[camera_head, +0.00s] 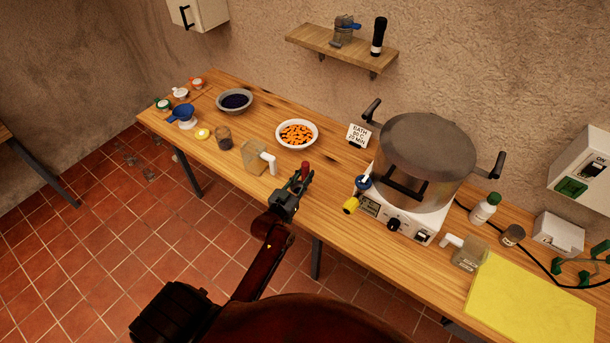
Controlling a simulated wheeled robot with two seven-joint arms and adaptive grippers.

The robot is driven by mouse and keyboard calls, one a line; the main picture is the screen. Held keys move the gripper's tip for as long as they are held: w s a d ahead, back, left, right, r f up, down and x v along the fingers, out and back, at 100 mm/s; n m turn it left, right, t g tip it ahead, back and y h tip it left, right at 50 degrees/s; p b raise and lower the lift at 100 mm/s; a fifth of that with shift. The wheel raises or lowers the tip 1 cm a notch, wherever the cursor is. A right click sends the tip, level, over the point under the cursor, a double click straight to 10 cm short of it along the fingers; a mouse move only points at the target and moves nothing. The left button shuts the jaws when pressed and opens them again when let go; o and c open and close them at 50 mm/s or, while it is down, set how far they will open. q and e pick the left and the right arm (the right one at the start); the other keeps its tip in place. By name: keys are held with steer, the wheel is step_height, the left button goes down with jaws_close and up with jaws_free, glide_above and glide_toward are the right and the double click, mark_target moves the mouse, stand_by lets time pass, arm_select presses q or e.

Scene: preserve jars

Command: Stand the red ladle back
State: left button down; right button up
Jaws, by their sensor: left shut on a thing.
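My left gripper (297,187) is shut at the front edge of the wooden bench, right of the clear jug. A short red piece, which looks like part of the red ladle (304,170), sticks up at its fingertips; the rest of the ladle is hidden by the gripper or too small to make out. I cannot tell whether it touches the bench. My right gripper is not in view.
A clear jug with a white handle (254,157) stands left of my gripper, and a bowl of orange pieces (297,134) behind it. A large steel pot (425,160) on a white heater (392,217) stands to the right. A yellow mat (530,308) lies far right.

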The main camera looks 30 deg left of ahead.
arm_select(q)
steer(key=c, duration=1.7)
jaws_free()
